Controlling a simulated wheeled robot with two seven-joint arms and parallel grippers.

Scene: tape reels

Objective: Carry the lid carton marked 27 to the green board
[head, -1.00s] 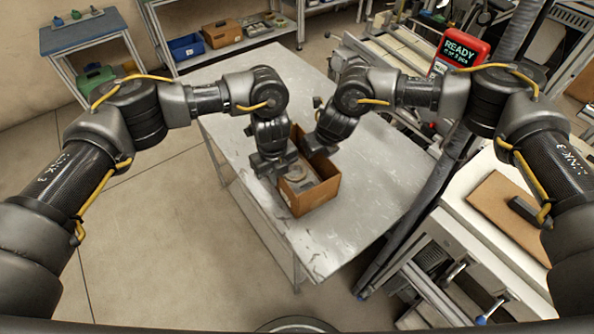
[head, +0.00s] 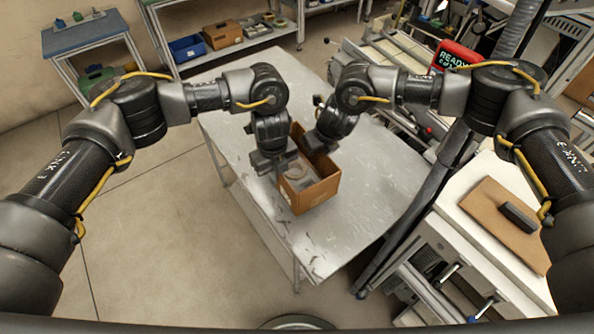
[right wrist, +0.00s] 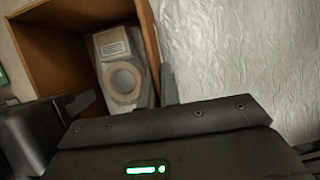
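An open brown carton (head: 318,192) stands near the middle of the metal table; no number is legible on it. A grey thing with a pale ring (right wrist: 122,82) lies inside it. My left gripper (head: 276,162) is at the carton's left side; its fingertips are too small and dark to judge. My right gripper (head: 318,142) is at the carton's far right side. In the right wrist view, the right gripper's fingers (right wrist: 128,92) are apart, one beside the carton wall (right wrist: 152,40), the other across the carton's opening. I cannot clearly make out a green board.
The metal table (head: 370,200) is bare around the carton. A white-topped cart (head: 480,185) with a brown board (head: 490,222) stands at right. A blue-topped bench (head: 85,35) is at the back left. A shelf holds a blue bin (head: 188,47) and a brown box (head: 222,34).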

